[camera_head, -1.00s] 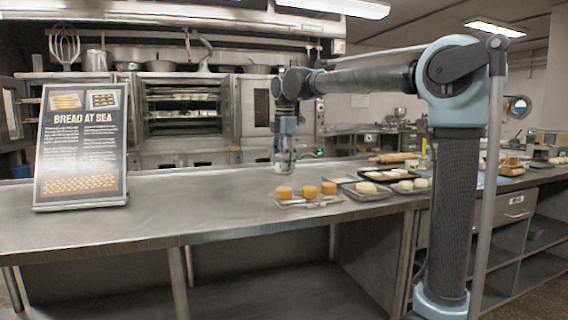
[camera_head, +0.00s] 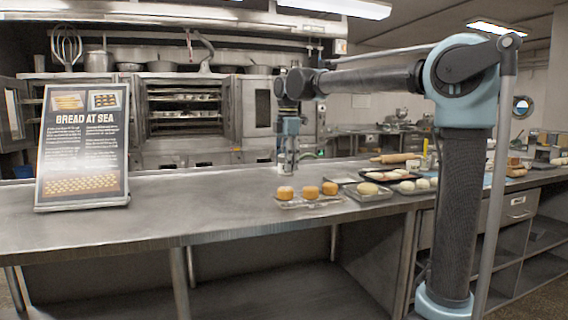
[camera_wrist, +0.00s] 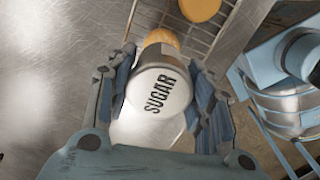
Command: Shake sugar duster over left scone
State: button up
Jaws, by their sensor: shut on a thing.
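The sugar duster (camera_wrist: 160,92) is a white, round-topped container with "SUGAR" printed on it. My gripper (camera_wrist: 163,100) is shut around it, with one blue finger on each side in the wrist view. In the head view my gripper (camera_head: 288,163) hangs above the counter, just behind and above the left scone. The left scone (camera_head: 285,193) is golden and sits with two others, the middle scone (camera_head: 310,192) and the right scone (camera_head: 330,188), on a wire rack (camera_head: 300,204). In the wrist view one scone (camera_wrist: 162,37) is partly hidden behind the duster.
A "Bread at Sea" sign (camera_head: 82,146) stands at the left of the steel counter (camera_head: 190,212). Right of the rack are a tray (camera_head: 372,197) with pale dough, more trays and a rolling pin (camera_head: 393,158). The counter between sign and rack is clear.

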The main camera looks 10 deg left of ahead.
jog(key=shift+s+d, duration=0.35)
jog(key=shift+s, duration=0.05)
jog(key=shift+r, duration=0.1)
jog(key=shift+w+a+r, duration=0.15)
jog(key=shift+r, duration=0.4)
jog(key=shift+w+a+r, duration=0.15)
jog(key=shift+w+r, duration=0.05)
jog(key=shift+r, duration=0.4)
jog(key=shift+w+a+r, duration=0.15)
jog(key=shift+r, duration=0.4)
